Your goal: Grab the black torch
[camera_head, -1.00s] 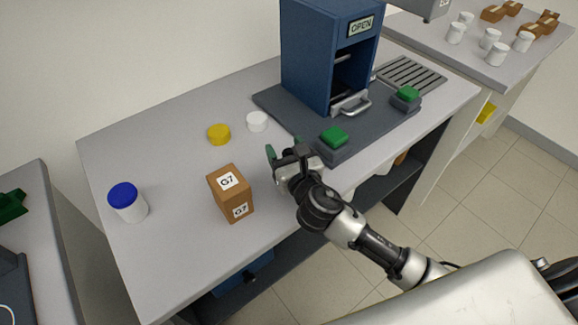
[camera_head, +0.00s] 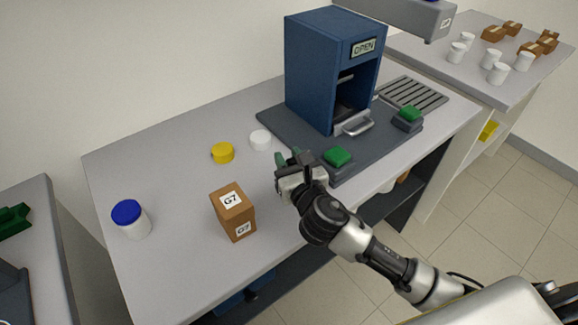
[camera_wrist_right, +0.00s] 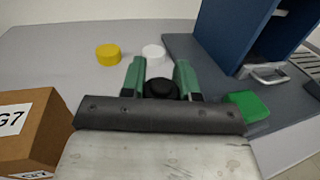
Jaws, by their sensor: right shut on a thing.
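My right gripper (camera_head: 287,157) is low over the front part of the grey bench, between the cardboard box and the blue machine. In the right wrist view its two green fingers (camera_wrist_right: 159,72) stand on either side of the black torch (camera_wrist_right: 160,88), shut on it. Only the torch's round black end shows clearly there; the rest is hidden by the gripper's dark bar. In the head view the torch is mostly hidden by the gripper. My left gripper is in neither view.
A brown box marked G7 (camera_head: 233,213) stands left of the gripper. A yellow lid (camera_head: 222,153) and a white lid (camera_head: 260,140) lie behind. A blue-lidded jar (camera_head: 131,220) is at left. The blue machine (camera_head: 325,75) and a green button (camera_head: 338,157) are close by on the right.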

